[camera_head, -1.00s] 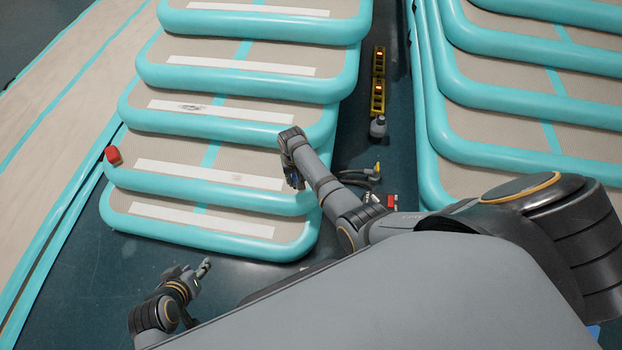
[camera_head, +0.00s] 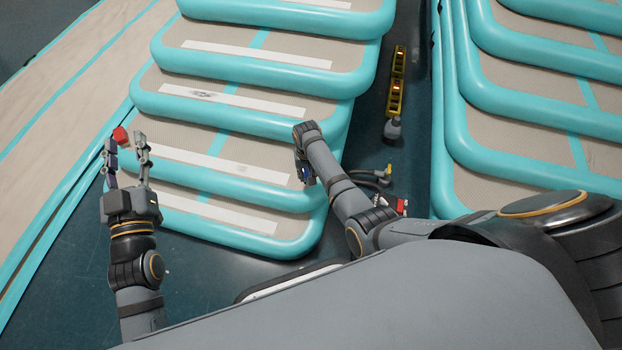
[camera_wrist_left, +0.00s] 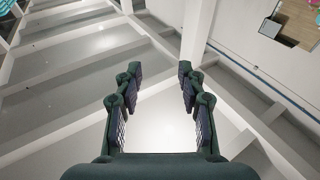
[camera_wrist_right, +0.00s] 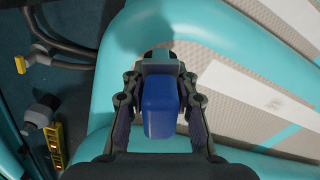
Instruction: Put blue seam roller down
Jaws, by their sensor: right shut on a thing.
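The blue seam roller (camera_wrist_right: 160,105) is between the fingers of my right gripper (camera_wrist_right: 158,100), which is shut on it. In the right wrist view it is over the teal edge of an inflatable step. In the head view my right gripper is mostly hidden by its own wrist, and only a small blue patch of the roller (camera_head: 306,173) shows at the lower steps' right end. My left gripper (camera_head: 127,150) is raised at the left of the lower steps, open and empty. Its spread fingers also show in the left wrist view (camera_wrist_left: 157,85).
The inflatable stair track (camera_head: 240,120) has white strips on its treads. A red object (camera_head: 120,135) is at its left edge. A yellow level-like tool (camera_head: 396,85), a grey bottle-like item (camera_head: 392,129) and hoses (camera_head: 372,178) lie on the dark floor between the tracks.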

